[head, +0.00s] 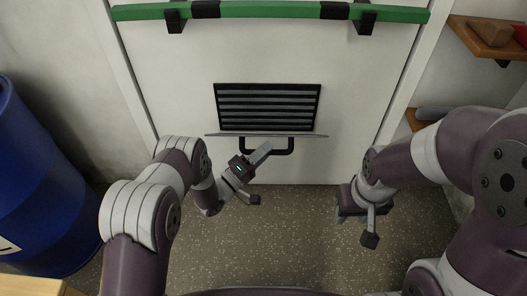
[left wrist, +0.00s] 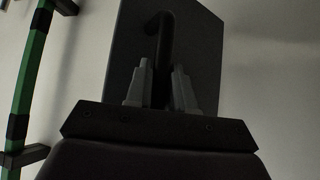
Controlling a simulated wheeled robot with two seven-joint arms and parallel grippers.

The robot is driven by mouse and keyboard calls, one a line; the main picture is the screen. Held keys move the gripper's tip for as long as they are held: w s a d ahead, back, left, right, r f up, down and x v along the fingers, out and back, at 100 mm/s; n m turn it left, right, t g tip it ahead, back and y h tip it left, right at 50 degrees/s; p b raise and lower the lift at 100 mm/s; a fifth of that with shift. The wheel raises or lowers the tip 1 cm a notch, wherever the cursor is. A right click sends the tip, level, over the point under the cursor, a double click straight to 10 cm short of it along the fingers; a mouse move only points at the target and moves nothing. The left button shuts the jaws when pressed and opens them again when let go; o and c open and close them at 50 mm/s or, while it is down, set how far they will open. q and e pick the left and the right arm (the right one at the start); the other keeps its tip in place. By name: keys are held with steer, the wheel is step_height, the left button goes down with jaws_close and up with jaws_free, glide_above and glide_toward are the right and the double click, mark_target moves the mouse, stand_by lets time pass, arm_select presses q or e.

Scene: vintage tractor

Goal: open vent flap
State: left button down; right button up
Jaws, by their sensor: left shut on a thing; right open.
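The vent flap (head: 225,134) shows edge-on in the head view as a thin grey plate standing out from the white door, just below the dark slatted vent (head: 268,105). Its black handle (head: 283,152) hangs under the plate. In the left wrist view the flap (left wrist: 205,50) is a dark square panel with the bent handle (left wrist: 166,28) in front. My left gripper (head: 266,150) is shut on the handle, with a finger on each side of it (left wrist: 161,82). My right gripper (head: 357,222) is open and empty, low in front of the door's right side.
A green bar (head: 270,11) on black brackets crosses the door (head: 180,70) above the vent. A blue barrel (head: 45,190) stands at the left. Wooden shelves (head: 485,38) are at the right. The speckled floor (head: 290,240) between my arms is clear.

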arm_select(q)
steer(key=c, duration=1.1)
jaws_free()
steer(key=shift+f, duration=0.1)
steer(key=shift+o, duration=0.2)
steer(key=p+v, duration=0.4)
steer(key=v, duration=0.8)
steer(key=shift+s+a, duration=0.2)
steer(key=shift+s, duration=0.05)
